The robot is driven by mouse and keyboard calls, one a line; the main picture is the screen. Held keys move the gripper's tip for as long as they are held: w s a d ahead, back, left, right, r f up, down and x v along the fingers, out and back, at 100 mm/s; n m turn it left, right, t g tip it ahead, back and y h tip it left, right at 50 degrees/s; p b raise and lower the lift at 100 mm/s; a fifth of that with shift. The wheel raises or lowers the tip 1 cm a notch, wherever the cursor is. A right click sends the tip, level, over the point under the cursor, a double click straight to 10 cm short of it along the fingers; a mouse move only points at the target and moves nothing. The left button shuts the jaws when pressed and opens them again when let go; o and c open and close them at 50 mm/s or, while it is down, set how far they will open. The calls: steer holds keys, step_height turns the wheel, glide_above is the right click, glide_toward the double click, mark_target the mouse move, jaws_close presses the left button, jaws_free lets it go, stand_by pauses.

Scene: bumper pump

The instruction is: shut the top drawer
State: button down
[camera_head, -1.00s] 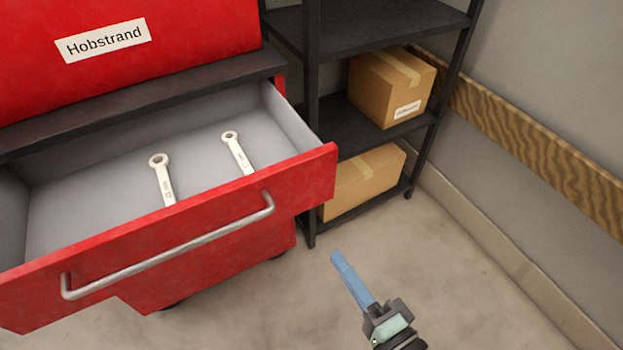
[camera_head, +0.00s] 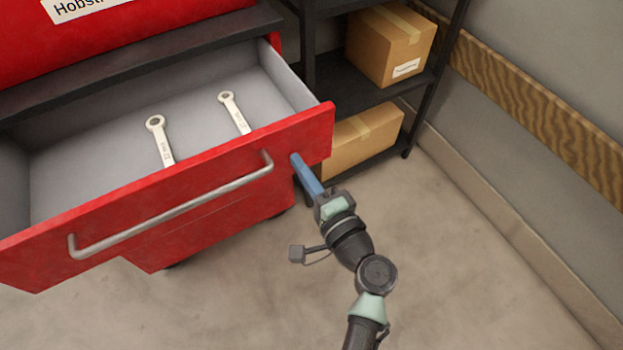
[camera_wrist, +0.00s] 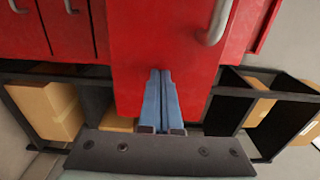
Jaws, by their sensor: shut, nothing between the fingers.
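The top drawer (camera_head: 222,166) of the red tool chest is pulled out, with its grey inside showing in the head view. Its silver bar handle (camera_head: 175,208) runs along the front, and one end of the handle also shows in the wrist view (camera_wrist: 214,30). My gripper (camera_head: 295,158) has its blue fingers shut together, with nothing between them. Its tips are at the right end of the drawer front, right of the handle. In the wrist view the fingertips (camera_wrist: 160,72) overlap the red front panel; I cannot tell whether they touch it.
Two wrenches (camera_head: 160,140) (camera_head: 234,112) lie inside the drawer. A black shelf rack (camera_head: 340,88) with cardboard boxes (camera_head: 390,45) (camera_head: 362,138) stands close on the right. A wall with a wooden rail (camera_head: 540,110) is farther right. The floor in front is clear.

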steer(key=shift+w+a, duration=0.2)
steer(key=shift+w, duration=0.05)
